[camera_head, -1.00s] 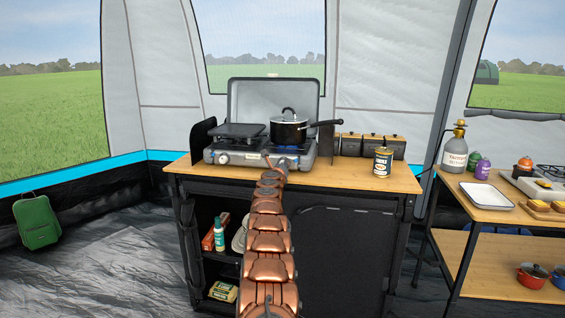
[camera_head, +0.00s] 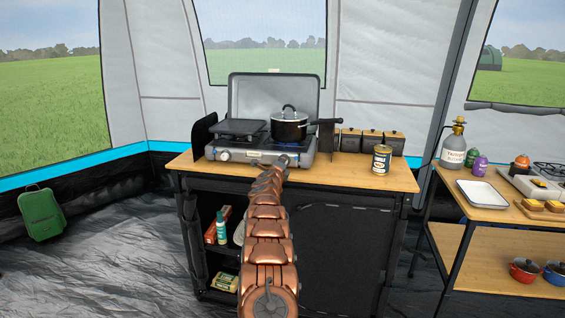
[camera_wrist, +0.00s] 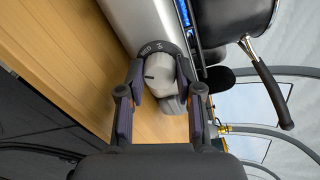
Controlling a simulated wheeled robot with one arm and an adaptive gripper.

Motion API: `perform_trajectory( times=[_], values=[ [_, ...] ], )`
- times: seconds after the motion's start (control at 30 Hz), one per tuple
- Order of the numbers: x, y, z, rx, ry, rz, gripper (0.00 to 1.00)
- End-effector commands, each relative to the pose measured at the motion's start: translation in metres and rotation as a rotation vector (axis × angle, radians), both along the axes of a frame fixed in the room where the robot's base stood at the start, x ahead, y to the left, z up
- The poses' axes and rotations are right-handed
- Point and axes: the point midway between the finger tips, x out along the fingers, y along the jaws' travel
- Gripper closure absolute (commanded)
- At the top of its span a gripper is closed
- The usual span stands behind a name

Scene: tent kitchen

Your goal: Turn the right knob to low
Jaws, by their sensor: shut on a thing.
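The camping stove (camera_head: 258,157) stands on the wooden counter with its lid up. Its right knob (camera_wrist: 158,72) shows in the wrist view as a pale round knob with a dark pointer line, beside printed marks on the stove's front. My gripper (camera_wrist: 163,84) is shut on it, one dark finger on each side. In the head view my arm hides this knob. The left knob (camera_head: 224,156) is in plain view there. A black lidded pot (camera_head: 289,127) sits on the right burner, and a flat dark plate (camera_head: 240,128) covers the left one. Blue shows around the burners.
A tin (camera_head: 381,160) and several dark canisters (camera_head: 371,142) stand on the counter (camera_head: 340,176) right of the stove. The pot's handle (camera_wrist: 270,95) juts out near my gripper in the wrist view. A side table (camera_head: 487,207) with a white tray (camera_head: 484,194) stands at right.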

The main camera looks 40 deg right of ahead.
Motion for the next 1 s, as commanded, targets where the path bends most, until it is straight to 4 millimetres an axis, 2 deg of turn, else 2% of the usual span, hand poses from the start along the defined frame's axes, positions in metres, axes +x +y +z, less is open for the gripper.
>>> perform_trajectory(
  times=[0.5, 0.53, 0.73, 1.0],
  values=[
    [0.0026, 0.0028, 0.0027, -0.012, 0.012, 0.005, 1.0],
    [0.0026, 0.0028, 0.0028, -0.012, 0.012, 0.005, 0.62],
    [0.0012, 0.0011, 0.0014, -0.011, 0.013, 0.002, 0.41],
    [0.0006, 0.0005, 0.0003, -0.009, 0.013, 0.002, 0.4]
  ],
)
